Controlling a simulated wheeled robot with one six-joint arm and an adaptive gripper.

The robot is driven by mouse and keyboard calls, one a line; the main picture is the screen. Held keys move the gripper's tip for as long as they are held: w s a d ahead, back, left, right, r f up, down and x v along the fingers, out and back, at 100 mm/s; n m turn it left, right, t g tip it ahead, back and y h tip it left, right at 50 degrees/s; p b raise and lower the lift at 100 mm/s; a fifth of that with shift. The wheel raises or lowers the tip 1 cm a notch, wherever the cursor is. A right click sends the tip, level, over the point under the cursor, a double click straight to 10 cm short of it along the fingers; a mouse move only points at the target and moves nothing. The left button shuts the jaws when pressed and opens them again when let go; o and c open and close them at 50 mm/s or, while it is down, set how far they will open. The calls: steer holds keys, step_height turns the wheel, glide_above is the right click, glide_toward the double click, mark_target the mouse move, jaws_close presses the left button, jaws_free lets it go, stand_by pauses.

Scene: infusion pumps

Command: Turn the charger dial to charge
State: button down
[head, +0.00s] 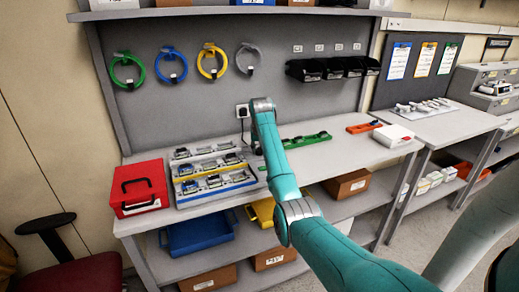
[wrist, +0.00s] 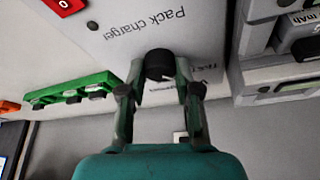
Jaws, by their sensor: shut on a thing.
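The charger panel (wrist: 200,25) is a pale surface with "Pack charger" printed on it, upside down in the wrist view. Its round black dial (wrist: 159,63) has a light pointer mark at its lower edge. Part of the lettering near the dial is covered by my fingers, so I cannot tell which setting it points to. My gripper (wrist: 160,75) is shut on the dial, one finger on each side. In the head view my teal arm hides the charger and most of the gripper.
A green holder (head: 306,140) stands right of the arm. A rack of battery packs (head: 212,183) and a red case (head: 138,188) stand to the left. A white box (head: 393,135) lies to the right.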

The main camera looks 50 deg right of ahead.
steer(key=m+g, duration=0.1)
steer(key=m, duration=0.3)
steer(key=shift+w+h, duration=0.1)
steer(key=shift+h, duration=0.2)
steer(key=shift+m+g, duration=0.8)
steer(key=shift+m, duration=0.8)
steer(key=c, duration=0.8)
jaws_free()
steer(key=v, duration=1.2)
steer(key=shift+w+a, duration=0.15)
steer(key=shift+a, duration=0.05)
steer(key=shift+f, duration=0.1)
